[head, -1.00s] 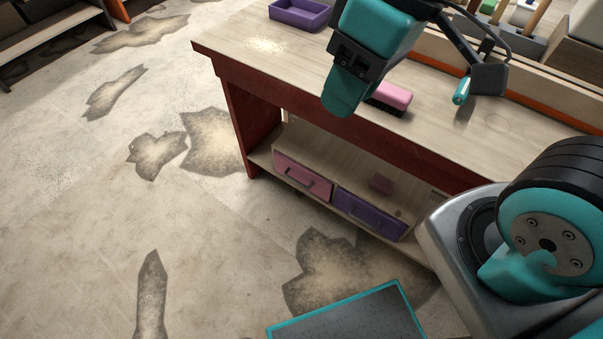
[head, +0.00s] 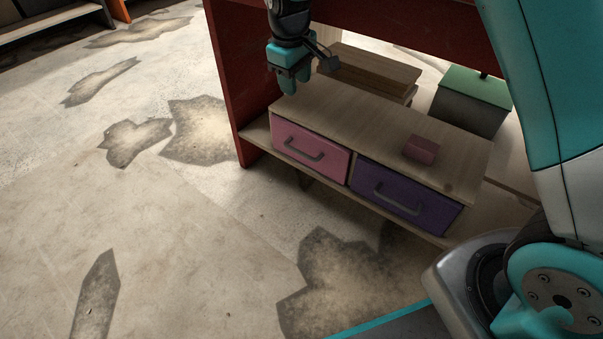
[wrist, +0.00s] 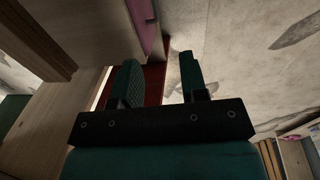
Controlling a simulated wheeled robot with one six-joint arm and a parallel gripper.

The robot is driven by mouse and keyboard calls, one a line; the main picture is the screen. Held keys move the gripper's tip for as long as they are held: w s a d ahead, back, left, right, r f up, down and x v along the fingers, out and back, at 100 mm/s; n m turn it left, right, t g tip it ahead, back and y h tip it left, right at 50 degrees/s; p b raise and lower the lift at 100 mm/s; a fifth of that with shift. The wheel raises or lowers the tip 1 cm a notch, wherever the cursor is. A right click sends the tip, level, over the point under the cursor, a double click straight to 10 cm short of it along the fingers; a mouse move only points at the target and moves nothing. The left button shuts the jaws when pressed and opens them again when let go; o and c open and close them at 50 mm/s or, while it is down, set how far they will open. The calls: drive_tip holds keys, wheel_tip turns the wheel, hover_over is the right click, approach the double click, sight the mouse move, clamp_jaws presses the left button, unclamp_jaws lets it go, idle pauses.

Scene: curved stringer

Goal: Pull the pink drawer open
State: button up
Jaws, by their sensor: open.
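The pink drawer (head: 309,148) is the left drawer of a low wooden drawer box on the bench's lower shelf. Its front looks flush with the box, and a dark bar handle (head: 305,152) crosses it. My gripper (head: 289,90) is above the box's left end, apart from the handle and pointing down in the head view. In the wrist view its two fingers (wrist: 158,80) are apart with nothing between them. A strip of the pink drawer (wrist: 146,25) shows at the top of the wrist view; the handle is not clearly visible there.
A purple drawer (head: 405,197) with a handle sits right of the pink one. Wooden boards (head: 372,70) and a green-lidded box (head: 470,98) stand behind. A red bench leg (head: 240,80) rises at left. Floor in front is clear.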

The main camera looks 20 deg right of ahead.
drive_tip(key=b, duration=0.4)
approach(302, 153)
drive_tip(key=shift+h, duration=0.4)
drive_tip(key=f+b, duration=0.5)
drive_tip(key=b, duration=0.1)
drive_tip(key=f+b, duration=0.3)
drive_tip(key=shift+w+d+f, duration=0.3)
drive_tip(key=shift+w+d, duration=0.1)
clamp_jaws()
